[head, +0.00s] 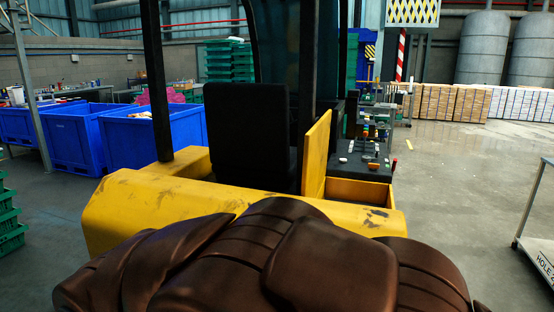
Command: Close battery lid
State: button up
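A yellow forklift (150,205) with a black seat (250,135) stands in front of me in the head view. Its yellow lid (317,155) stands upright, open, to the right of the seat. Right of the lid is a yellow-walled compartment (360,190); its inside is mostly hidden by its near wall. A black control panel (362,167) with small levers and knobs sits behind the compartment. My gripper is not in view. The forklift's lower part is hidden at the bottom of the picture.
Blue bins (75,135) stand to the left and green crates (10,225) at the left edge. A metal-framed cart (533,225) is at the right edge. Stacked boxes (455,103) line the back right. The grey floor (455,190) right of the forklift is clear.

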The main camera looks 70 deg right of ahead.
aim_at(316, 140)
jog(key=i, duration=0.65)
jog(key=z, duration=2.6)
jog(key=i, duration=0.55)
jog(key=u, duration=0.7)
